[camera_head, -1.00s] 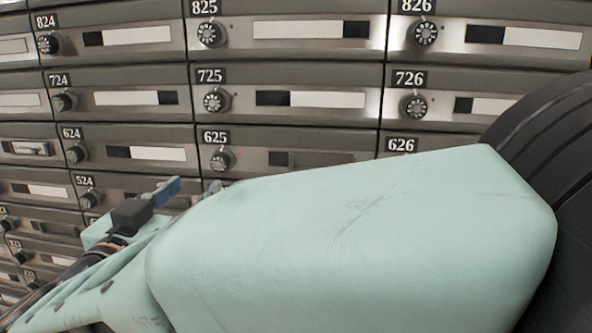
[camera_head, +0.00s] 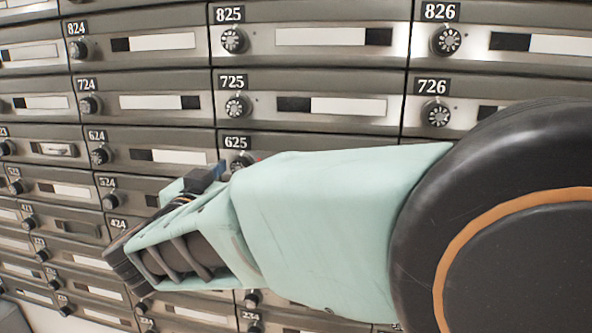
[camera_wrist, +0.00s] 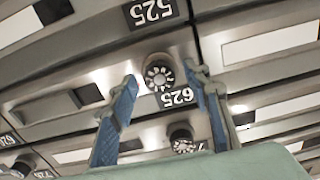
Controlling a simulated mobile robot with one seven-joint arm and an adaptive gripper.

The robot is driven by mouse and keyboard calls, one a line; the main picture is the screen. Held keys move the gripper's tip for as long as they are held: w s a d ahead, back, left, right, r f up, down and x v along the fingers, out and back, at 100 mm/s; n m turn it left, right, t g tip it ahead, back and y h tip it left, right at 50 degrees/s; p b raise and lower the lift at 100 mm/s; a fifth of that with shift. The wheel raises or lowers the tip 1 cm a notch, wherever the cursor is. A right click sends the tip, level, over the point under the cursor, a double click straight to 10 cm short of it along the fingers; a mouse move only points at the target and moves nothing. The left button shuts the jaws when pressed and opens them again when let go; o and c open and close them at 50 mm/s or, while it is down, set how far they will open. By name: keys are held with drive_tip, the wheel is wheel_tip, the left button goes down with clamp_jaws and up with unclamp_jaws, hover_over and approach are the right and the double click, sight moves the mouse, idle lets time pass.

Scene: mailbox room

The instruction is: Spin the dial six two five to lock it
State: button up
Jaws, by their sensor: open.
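The 625 dial (camera_wrist: 160,75) is a dark round knob with a pale marked face. In the wrist view it appears between the two blue fingers of my gripper (camera_wrist: 160,78), above its upside-down 625 label (camera_wrist: 176,97). The fingers are open, one on each side of the dial; I cannot tell whether they reach around it or stop short. In the head view the 625 dial (camera_head: 241,162) is partly hidden by my arm, below its 625 label (camera_head: 237,142). A blue fingertip of my gripper (camera_head: 222,170) shows just left of it.
The 725 dial (camera_head: 237,106) is above and the 624 dial (camera_head: 101,156) to the left, on the same wall of mailboxes. The 725 dial (camera_wrist: 183,140) also shows in the wrist view. My arm covers the boxes at the lower right.

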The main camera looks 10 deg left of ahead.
drive_tip(key=c, duration=1.1)
drive_tip(key=shift+c, duration=0.3)
drive_tip(key=shift+f+m+b, duration=0.1)
drive_tip(key=shift+m+b, duration=0.2)
drive_tip(key=m+b, duration=2)
drive_tip(key=m, duration=1.4)
drive_tip(key=shift+b, duration=0.3)
